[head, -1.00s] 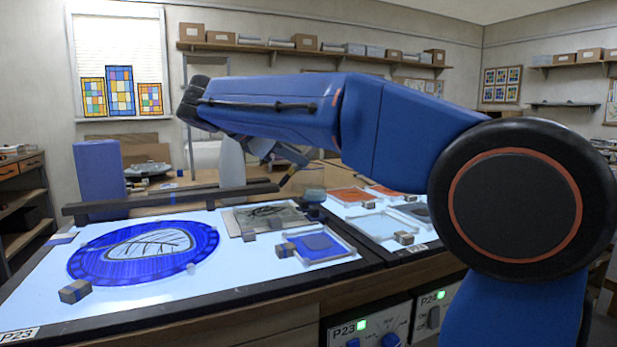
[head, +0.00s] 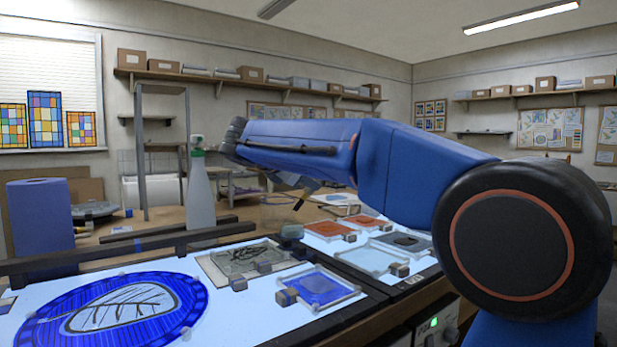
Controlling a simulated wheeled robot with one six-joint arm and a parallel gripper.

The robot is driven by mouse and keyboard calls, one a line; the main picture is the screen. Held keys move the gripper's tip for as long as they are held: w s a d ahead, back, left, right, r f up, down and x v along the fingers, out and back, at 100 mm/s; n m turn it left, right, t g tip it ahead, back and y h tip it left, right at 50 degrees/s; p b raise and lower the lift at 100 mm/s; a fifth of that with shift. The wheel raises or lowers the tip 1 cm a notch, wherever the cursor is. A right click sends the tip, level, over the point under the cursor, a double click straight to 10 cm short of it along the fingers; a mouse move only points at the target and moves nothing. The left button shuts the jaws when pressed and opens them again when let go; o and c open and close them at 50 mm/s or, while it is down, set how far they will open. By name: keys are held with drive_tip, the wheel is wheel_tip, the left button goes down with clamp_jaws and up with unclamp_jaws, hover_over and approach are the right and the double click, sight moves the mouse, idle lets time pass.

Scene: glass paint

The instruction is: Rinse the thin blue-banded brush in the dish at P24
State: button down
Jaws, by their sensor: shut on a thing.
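My gripper (head: 305,188) is partly hidden under my blue forearm, above the back of the light tables. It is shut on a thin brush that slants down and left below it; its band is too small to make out. The brush hangs in the air, apart from the tables. A small round grey-green pot (head: 291,231) stands on a dark base at the back, near the join of the two tables. On the right-hand table, P24, lie orange panes (head: 330,230), a pale clear pane (head: 372,261) and a grey one (head: 410,244). I cannot tell which thing is the rinsing dish.
On the near-left table lie a round blue glass panel (head: 160,334), a grey pane (head: 240,262) and a blue square pane (head: 322,288) with small blocks. A dark bar (head: 120,252) runs behind. A spray bottle (head: 200,195) and blue roll (head: 40,222) stand behind it.

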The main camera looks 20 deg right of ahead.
sight(301, 202)
wheel_tip(301, 202, down, 3)
drive_tip(key=shift+r, duration=0.15)
drive_tip(key=shift+w+a+f, duration=0.15)
drive_tip(key=shift+a+f, duration=0.45)
drive_tip(key=shift+f, duration=0.2)
drive_tip(key=shift+w+a+f, duration=0.1)
drive_tip(key=shift+a+f, duration=0.45)
drive_tip(key=shift+f, duration=0.2)
drive_tip(key=shift+s, duration=0.2)
drive_tip(key=shift+w+d, duration=0.1)
drive_tip(key=shift+w, duration=0.45)
drive_tip(key=shift+s, duration=0.15)
idle(0.7)
